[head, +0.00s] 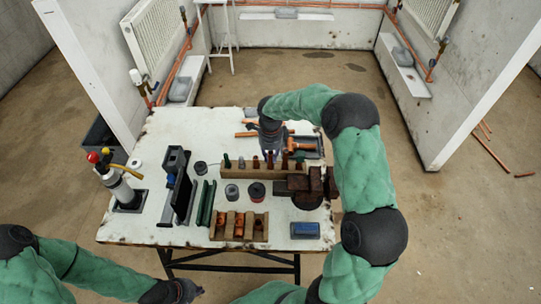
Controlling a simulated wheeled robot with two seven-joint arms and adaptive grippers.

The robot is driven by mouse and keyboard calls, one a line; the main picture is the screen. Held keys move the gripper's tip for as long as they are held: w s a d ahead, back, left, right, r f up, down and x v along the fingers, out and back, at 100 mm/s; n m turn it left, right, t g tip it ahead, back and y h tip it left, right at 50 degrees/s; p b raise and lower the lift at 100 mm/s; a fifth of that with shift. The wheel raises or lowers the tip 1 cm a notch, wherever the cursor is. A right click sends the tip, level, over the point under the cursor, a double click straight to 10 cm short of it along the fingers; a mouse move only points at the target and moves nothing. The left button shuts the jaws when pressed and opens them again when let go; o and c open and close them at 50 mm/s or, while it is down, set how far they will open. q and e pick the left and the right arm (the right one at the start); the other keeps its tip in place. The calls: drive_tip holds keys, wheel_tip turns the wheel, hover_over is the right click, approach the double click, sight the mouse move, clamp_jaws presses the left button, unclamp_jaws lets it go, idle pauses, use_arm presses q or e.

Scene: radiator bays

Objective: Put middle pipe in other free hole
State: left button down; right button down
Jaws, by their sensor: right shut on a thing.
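A wooden rack (208,171) stands across the middle of the table, with several small upright pieces along it, green at its left and reddish towards its right. My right gripper (271,152) points down over the middle of this rack. It is shut on a small upright pipe (270,163), seemingly the middle one. Its fingers partly hide the pipe, and I cannot tell whether the lower end is in a hole. Free holes are too small to make out. My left gripper (187,291) is at the lower left, off the table's front edge, its fingers unclear.
A front wooden block (262,229) holds copper fittings. A dark red vise (307,190) stands at the rack's right end, close under my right arm. Dark cans (256,192), a blue-topped box (305,230) and a torch bottle (121,188) also stand on the table.

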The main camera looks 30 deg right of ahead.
drive_tip(key=shift+f, duration=0.35)
drive_tip(key=c, duration=1.1)
unclamp_jaws()
drive_tip(key=shift+o, duration=0.2)
drive_tip(key=shift+r, duration=0.1)
drive_tip(key=shift+r+p, duration=1.7)
drive_tip(key=shift+r, duration=1.75)
